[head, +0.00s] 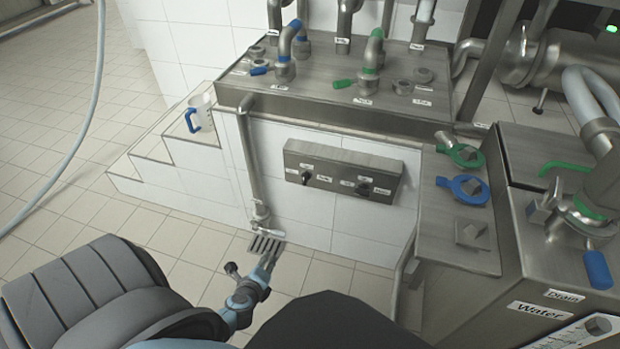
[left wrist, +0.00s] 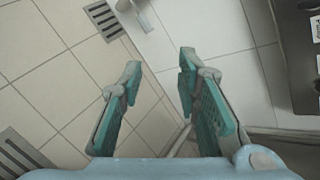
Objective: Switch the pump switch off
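A steel switch box (head: 343,160) is mounted on the white tiled wall. It carries two dark knobs, a left knob (head: 306,178) and a right knob (head: 364,188), with small labels around them. The labels are too small to tell which is the pump switch. Part of a dark box with white labels, likely this one, shows at the right edge of the left wrist view (left wrist: 296,62). My left gripper (head: 268,264) is low, in front of the wall, below and left of the box. Its teal-padded fingers are apart and empty in the left wrist view (left wrist: 160,72). My right gripper is not in view.
A vertical pipe (head: 247,160) runs down to a valve above a floor drain grate (head: 266,245). A steel counter (head: 330,85) with pipes overhangs the box. A steel tank (head: 540,240) with valves stands right. A blue-handled jug (head: 200,113) sits on tiled steps.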

